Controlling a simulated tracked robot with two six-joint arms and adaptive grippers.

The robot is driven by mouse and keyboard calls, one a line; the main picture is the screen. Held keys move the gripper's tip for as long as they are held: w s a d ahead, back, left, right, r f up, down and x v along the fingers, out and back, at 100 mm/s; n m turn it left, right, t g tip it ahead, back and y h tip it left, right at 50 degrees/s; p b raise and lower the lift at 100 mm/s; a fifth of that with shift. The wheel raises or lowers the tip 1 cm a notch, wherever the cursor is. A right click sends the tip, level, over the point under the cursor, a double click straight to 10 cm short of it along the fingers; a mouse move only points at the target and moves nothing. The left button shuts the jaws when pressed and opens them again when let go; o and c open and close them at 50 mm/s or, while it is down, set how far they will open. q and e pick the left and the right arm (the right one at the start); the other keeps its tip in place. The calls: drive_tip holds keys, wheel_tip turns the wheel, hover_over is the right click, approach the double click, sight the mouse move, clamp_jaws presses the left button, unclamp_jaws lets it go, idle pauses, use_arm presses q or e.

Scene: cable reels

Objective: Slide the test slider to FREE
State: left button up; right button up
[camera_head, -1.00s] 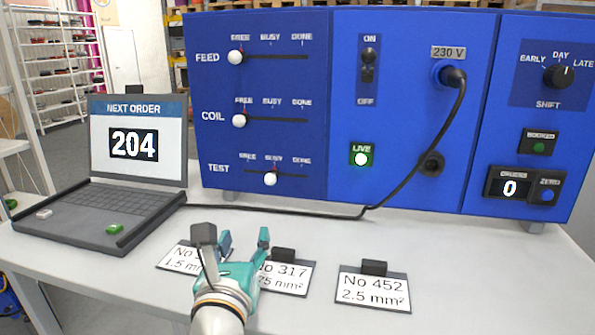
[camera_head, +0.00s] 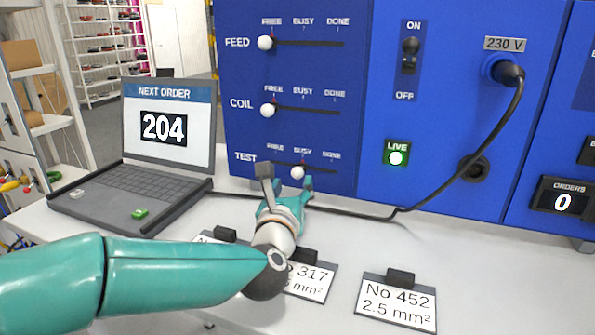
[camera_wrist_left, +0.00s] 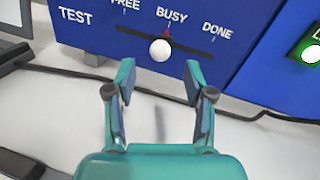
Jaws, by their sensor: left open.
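The test slider's white knob (camera_head: 298,173) stands at BUSY, the middle mark of the TEST track on the blue panel (camera_head: 240,130). It also shows in the left wrist view (camera_wrist_left: 160,50), below the word BUSY, with FREE to its left and DONE to its right. My left gripper (camera_head: 287,181) is open, just in front of and below the knob. In the left wrist view its two fingers (camera_wrist_left: 158,82) point at the panel with the knob between and beyond them, and nothing is held. My right gripper is not in view.
The FEED knob (camera_head: 265,43) and COIL knob (camera_head: 268,110) both stand at FREE. A laptop (camera_head: 160,140) showing 204 stands at the left. A black cable (camera_head: 350,211) runs along the table behind the label cards (camera_head: 398,303). A green LIVE button (camera_head: 396,158) is lit.

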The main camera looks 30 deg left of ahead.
sight(297, 176)
use_arm(q)
drive_tip(key=shift+p+x, duration=0.55)
drive_tip(key=shift+x, duration=2.15)
clamp_jaws()
